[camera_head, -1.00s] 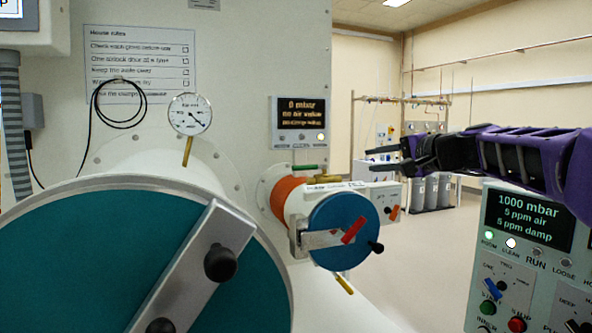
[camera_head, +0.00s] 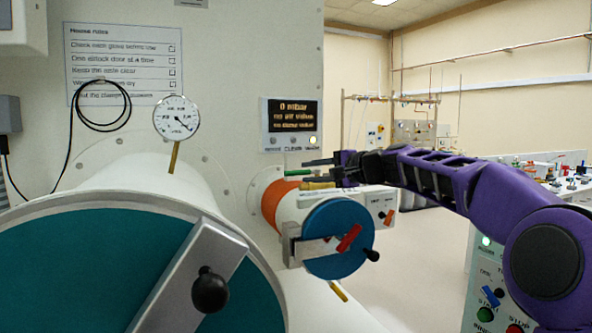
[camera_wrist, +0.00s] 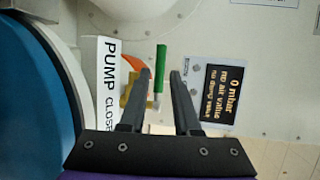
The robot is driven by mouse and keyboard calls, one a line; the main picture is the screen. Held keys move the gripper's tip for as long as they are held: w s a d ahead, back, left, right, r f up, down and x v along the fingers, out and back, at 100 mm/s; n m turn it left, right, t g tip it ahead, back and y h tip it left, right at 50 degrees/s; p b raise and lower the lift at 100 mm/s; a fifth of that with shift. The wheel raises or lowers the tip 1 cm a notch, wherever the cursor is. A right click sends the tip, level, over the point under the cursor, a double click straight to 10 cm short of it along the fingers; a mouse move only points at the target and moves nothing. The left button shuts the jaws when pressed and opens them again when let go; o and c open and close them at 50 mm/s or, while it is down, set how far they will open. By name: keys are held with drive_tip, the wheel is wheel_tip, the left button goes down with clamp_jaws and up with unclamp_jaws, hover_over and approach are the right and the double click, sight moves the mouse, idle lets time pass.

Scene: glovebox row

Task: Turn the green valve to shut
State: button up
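The green valve handle (camera_wrist: 160,68) shows in the wrist view as a straight green bar beside a brass body (camera_wrist: 136,92). It stands between the two fingertips in that picture; whether it is within their reach in depth I cannot tell. In the head view the green handle (camera_head: 298,172) is small, above the orange-banded small airlock and partly crowded by my fingers. My gripper (camera_head: 309,167) is open and empty, coming from the right, with its fingertips close to the handle. The open fingers also show in the wrist view (camera_wrist: 161,76).
The small airlock's blue door (camera_head: 330,255) with a red lever lies just below the gripper. A "PUMP CLOSE" label (camera_wrist: 109,80) is beside the valve. A 0 mbar display (camera_head: 290,117) is on the wall above. A large teal door (camera_head: 90,270) fills the lower left.

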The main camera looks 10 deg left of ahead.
sight(298, 173)
drive_tip(key=p+x, duration=0.1)
drive_tip(key=x, duration=0.4)
drive_tip(key=shift+w+a, duration=0.15)
drive_tip(key=shift+a, duration=0.05)
clamp_jaws()
drive_tip(key=shift+f, duration=0.1)
idle(1.1)
